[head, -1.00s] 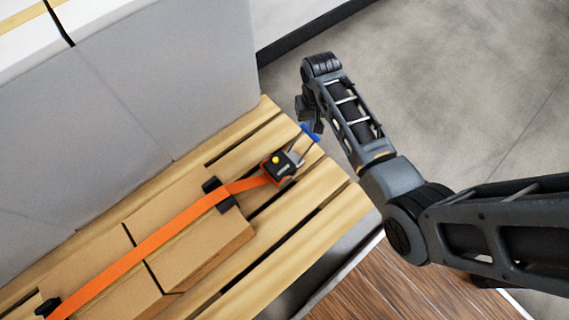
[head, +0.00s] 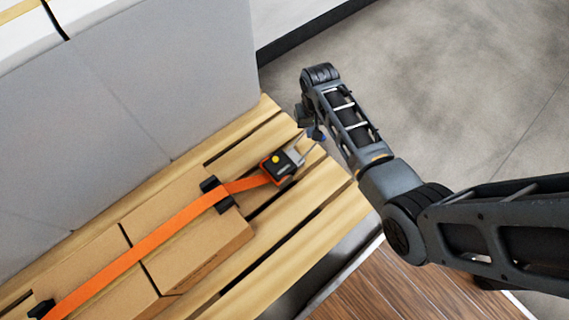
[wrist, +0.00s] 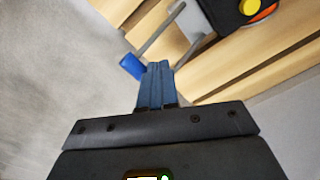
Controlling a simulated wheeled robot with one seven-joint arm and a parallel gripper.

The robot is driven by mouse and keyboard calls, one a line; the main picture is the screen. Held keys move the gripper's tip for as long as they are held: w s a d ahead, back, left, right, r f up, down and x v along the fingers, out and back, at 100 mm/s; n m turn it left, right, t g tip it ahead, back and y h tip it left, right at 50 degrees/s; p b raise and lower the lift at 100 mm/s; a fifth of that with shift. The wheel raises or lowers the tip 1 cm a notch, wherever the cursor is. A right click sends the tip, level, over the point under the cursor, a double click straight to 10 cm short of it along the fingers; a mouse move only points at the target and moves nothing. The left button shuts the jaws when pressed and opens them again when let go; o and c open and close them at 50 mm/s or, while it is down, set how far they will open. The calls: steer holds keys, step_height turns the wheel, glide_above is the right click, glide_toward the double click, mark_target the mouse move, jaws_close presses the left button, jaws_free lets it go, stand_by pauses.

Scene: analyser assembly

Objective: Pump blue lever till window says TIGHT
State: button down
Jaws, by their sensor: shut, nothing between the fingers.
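The orange strap's ratchet (head: 282,165) is a black and orange housing with a yellow button, on the wooden slats. Its lever has grey metal arms and a blue grip (wrist: 131,66), at left of centre in the wrist view. In the head view the grip is mostly hidden behind my arm. My gripper (wrist: 158,66) is shut and empty, its fingertips just right of the blue grip; I cannot tell whether they touch it. It shows small and dark in the head view (head: 311,122). No window text is readable in either view.
The orange strap (head: 140,250) runs over cardboard boxes (head: 195,245) with black corner guards, on a wooden pallet (head: 330,190). A large grey block (head: 100,110) stands behind. Open grey floor (head: 430,70) lies beyond the pallet's end.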

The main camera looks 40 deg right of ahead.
step_height(320, 180, up, 5)
steer(key=p, duration=0.5)
steer(key=shift+w+d+f+p, duration=0.1)
steer(key=shift+d+p, duration=0.05)
steer(key=shift+p, duration=0.15)
stand_by(0.4)
